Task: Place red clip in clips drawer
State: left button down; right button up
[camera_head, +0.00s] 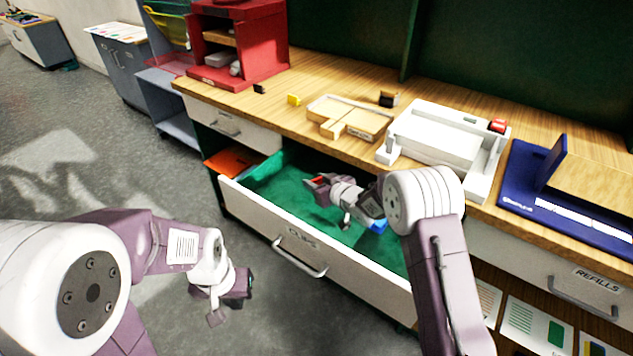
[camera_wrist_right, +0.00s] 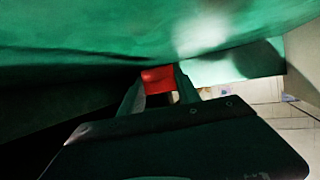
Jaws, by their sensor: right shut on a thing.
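The clips drawer (camera_head: 290,240) is pulled open, with a green-lined inside and a label reading CLIPS on its front. My right gripper (camera_head: 318,182) is inside the drawer's opening, over the green lining. It is shut on the red clip (camera_wrist_right: 158,79), which sits between the fingertips in the right wrist view; a bit of red also shows at the fingertips in the head view. Whether the clip touches the lining cannot be told. My left gripper (camera_head: 230,300) hangs over the floor in front of the drawer; its fingers are too unclear to judge.
A wooden tray (camera_head: 350,118), a yellow item (camera_head: 294,99) and a white machine (camera_head: 445,140) stand on the desk above the drawer. A REFILLS drawer (camera_head: 540,265) is shut at right. Floor at left is clear.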

jog(key=shift+f, duration=0.45)
jog(key=o, duration=1.3)
jog(key=shift+r, duration=0.2)
jog(key=shift+s+d+r+p, duration=0.15)
jog(key=shift+r+p, duration=0.05)
jog(key=shift+r, duration=0.15)
jog(key=shift+s+d+r+p, duration=0.1)
jog(key=shift+r+p, duration=0.1)
jog(key=shift+r, duration=0.15)
jog(key=p+v, duration=0.1)
jog(key=v, duration=0.9)
jog(key=shift+s+d+r, duration=0.15)
jog(key=shift+s+d, duration=0.1)
jog(key=shift+s, duration=0.25)
